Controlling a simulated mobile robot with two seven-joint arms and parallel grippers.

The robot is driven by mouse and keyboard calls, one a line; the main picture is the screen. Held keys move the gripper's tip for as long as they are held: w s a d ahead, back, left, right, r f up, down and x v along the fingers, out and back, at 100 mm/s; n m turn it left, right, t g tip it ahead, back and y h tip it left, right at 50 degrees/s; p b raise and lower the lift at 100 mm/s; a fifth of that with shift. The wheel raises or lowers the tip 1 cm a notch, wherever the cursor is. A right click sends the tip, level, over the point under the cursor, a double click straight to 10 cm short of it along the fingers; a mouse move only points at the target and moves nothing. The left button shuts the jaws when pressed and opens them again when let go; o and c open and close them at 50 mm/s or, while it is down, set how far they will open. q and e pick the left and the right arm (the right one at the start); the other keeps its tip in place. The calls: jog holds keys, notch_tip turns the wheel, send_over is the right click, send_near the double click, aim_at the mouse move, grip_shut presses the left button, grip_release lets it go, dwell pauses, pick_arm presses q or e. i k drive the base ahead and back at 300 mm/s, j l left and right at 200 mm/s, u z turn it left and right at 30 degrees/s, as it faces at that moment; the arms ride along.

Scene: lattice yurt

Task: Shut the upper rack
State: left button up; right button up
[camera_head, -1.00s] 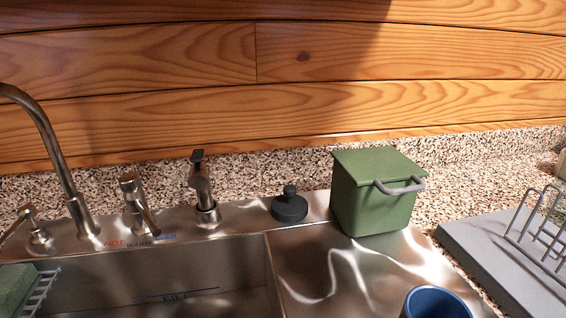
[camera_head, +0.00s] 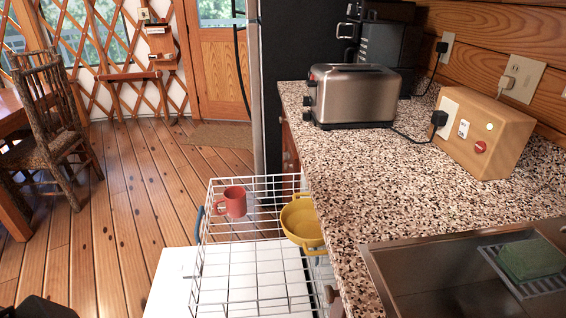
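The upper rack (camera_head: 247,180), a white wire basket, stands pulled out from under the counter, over a white open door panel (camera_head: 172,278). A red mug (camera_head: 232,201) sits towards its far left side. A yellow bowl or pan (camera_head: 301,222) sits in it close to the counter edge, partly hidden there. A small blue piece (camera_head: 199,224) shows at the rack's left side. Neither of my grippers can be made out. A dark shape at the bottom left edge is too cut off to identify.
The speckled counter (camera_head: 400,185) overhangs the rack's right side and bears a toaster (camera_head: 352,97) and a wooden outlet box (camera_head: 483,135). The sink (camera_head: 430,285) is at lower right. A chair (camera_head: 48,130) stands at left. The wood floor (camera_head: 135,195) left of the rack is clear.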

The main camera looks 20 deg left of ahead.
aim_at(202, 210)
jog(key=u, duration=0.55)
jog(key=i+j+z, duration=0.15)
jog(key=j, duration=0.15)
jog(key=i+j+z, duration=0.35)
jog(key=j, duration=0.3)
jog(key=i+j+z, duration=0.15)
jog(key=j, duration=0.2)
jog(key=k, duration=0.05)
